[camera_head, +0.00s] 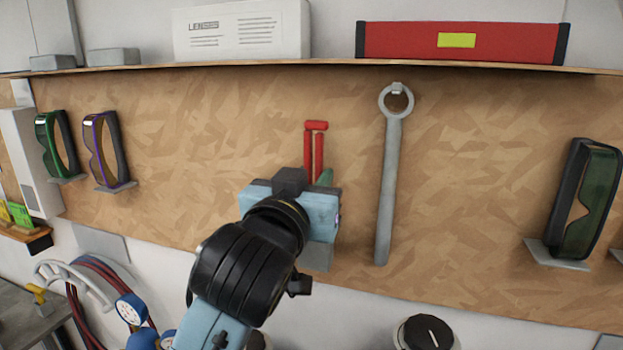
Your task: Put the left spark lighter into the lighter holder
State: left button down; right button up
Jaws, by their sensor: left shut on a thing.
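The left spark lighter (315,140), with red handles, stands upright against the chipboard panel. My left gripper (318,200) is seen from behind, in front of the panel, and is shut on it. The gripper body covers the lighter's lower part, and the fingertips are hidden. A bit of green (326,177) shows beside the red handles; I cannot tell what it belongs to. A grey plate (318,258) shows just below the gripper, perhaps part of the lighter holder, which is mostly hidden. My right gripper is not in view.
A grey ring-ended wrench (387,190) hangs close to the right of the gripper. Goggles hang at the left (104,150) and right (585,205). A shelf (250,67) above bears a red case (400,42) and a white box (240,30). Bare panel lies left of the gripper.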

pick_arm(q)
jog(key=shift+f+b, duration=0.4)
jog(key=shift+f, duration=0.15)
jog(key=shift+f+b, duration=0.8)
jog(key=shift+f, duration=0.5)
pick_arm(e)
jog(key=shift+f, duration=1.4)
pick_arm(q)
jog(key=shift+f+b, duration=0.3)
jog(key=shift+f, duration=0.35)
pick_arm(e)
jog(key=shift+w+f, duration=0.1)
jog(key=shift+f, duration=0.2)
pick_arm(q)
jog(key=c, duration=1.1)
grip_release()
